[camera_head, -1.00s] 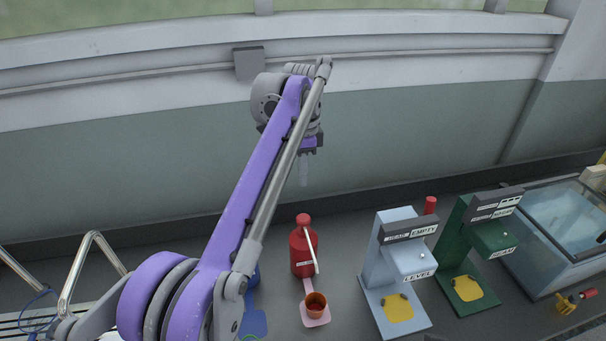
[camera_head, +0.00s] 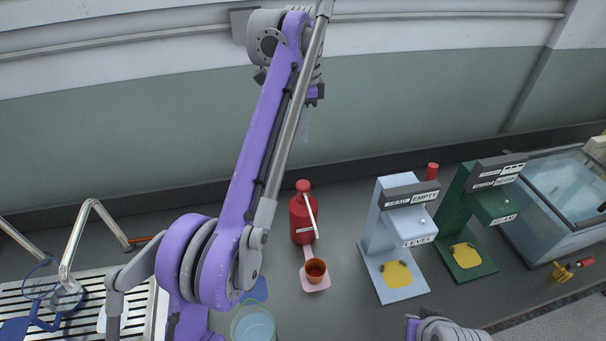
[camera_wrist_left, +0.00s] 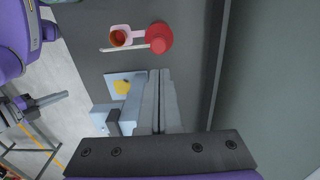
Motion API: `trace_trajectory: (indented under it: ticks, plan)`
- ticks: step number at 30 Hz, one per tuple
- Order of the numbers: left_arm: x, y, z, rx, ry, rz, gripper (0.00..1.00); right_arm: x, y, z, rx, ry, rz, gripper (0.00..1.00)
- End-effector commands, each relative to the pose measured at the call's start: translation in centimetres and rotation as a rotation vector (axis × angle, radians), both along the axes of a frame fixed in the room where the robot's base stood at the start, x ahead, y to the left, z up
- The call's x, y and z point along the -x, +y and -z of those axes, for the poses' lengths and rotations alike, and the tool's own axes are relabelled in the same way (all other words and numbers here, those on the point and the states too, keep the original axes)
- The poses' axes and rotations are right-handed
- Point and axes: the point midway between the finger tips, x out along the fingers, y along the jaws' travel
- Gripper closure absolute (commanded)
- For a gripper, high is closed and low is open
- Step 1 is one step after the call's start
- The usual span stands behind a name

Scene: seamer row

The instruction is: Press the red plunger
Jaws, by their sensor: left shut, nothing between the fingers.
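A red pump bottle (camera_head: 302,222) with a red plunger top (camera_head: 303,186) and a pale spout stands upright on the grey counter. In the left wrist view the red plunger top (camera_wrist_left: 158,45) shows from above as a round shape. A small orange cup (camera_head: 316,269) sits on a pink pad (camera_head: 318,286) in front of the bottle. My left gripper (camera_head: 305,136) is shut and empty, pointing down. In the head view it appears above the bottle, apart from it. Its closed fingers (camera_wrist_left: 157,100) show in the wrist view. My right gripper is not visible.
A light-blue machine (camera_head: 376,235) and a dark-green machine (camera_head: 452,215) with yellow pads stand to the right. Behind them is a red cylinder (camera_head: 432,171). A glass-topped case (camera_head: 560,195) is at far right. A drying rack (camera_head: 95,308) is at lower left.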

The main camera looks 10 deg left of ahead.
Motion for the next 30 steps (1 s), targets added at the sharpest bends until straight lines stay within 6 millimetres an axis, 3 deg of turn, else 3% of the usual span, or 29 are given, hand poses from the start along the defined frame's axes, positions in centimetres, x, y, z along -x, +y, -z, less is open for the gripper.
trace_trajectory:
  ticks: [7, 21, 30]
  plan:
    - [0.1, 0.0, 1.4, 0.0, 0.002, 0.0, 1.0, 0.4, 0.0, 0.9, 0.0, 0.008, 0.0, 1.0]
    - [0.1, 0.0, 10.9, -0.001, 0.001, 0.0, 1.0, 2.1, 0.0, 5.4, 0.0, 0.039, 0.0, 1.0]
    - [0.1, 0.0, 13.8, 0.0, -0.001, 0.0, 1.0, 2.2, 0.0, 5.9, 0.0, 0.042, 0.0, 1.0]
